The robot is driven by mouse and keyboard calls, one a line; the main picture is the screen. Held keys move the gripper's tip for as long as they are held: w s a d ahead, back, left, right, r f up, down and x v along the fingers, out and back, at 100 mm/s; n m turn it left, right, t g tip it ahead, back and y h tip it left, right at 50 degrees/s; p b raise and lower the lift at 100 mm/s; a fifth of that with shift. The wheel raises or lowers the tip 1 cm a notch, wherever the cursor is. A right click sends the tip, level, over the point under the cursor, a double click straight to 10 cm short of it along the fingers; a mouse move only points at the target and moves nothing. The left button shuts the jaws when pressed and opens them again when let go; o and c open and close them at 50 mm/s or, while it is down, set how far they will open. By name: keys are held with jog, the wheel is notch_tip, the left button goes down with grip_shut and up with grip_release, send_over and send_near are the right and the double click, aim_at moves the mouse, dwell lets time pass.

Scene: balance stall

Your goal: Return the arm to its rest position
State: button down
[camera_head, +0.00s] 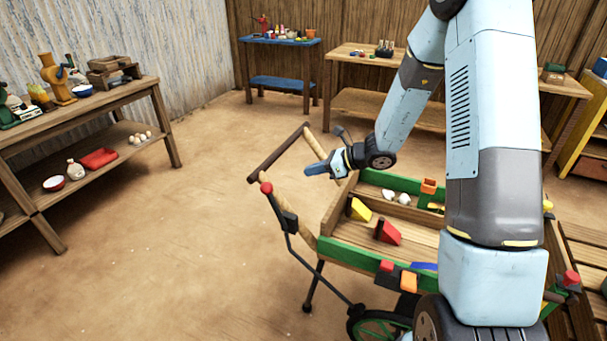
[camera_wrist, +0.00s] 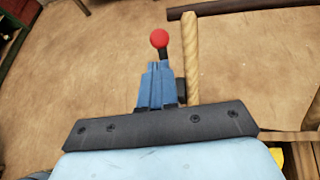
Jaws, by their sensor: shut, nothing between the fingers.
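My gripper (camera_head: 318,169) is at the end of my pale blue arm, raised above the left end of a wooden cart (camera_head: 337,246) with green edges. Its blue fingers point left and are shut with nothing between them. In the wrist view my gripper (camera_wrist: 157,68) shows its fingers together, in line with a red ball knob (camera_wrist: 159,38) on a lever of the cart. I cannot tell the gap between fingers and knob there. In the head view the knob (camera_head: 266,188) is apart from the fingers, lower left. My arm hides part of the cart.
A laden wooden table (camera_head: 120,92) stands left; a blue table (camera_head: 280,42) stands behind. The floor between is clear.

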jog(key=s+d+r+n+g+h, duration=0.2)
jog(key=s+d+r+n+h, duration=0.15)
jog(key=s+r+n, duration=1.1)
jog(key=s+d+r+n+t+h, duration=0.2)
jog(key=s+d+r+n+h, duration=0.2)
jog(key=s+d+r, duration=0.2)
jog(key=s+d+r+n+t+h, duration=0.2)
jog(key=s+d+r+n+h, duration=0.2)
jog(key=s, duration=0.7)
jog(key=d+r, duration=0.2)
jog(key=d, duration=0.2)
jog(key=shift+d+r, duration=0.15)
jog(key=shift+r, duration=0.2)
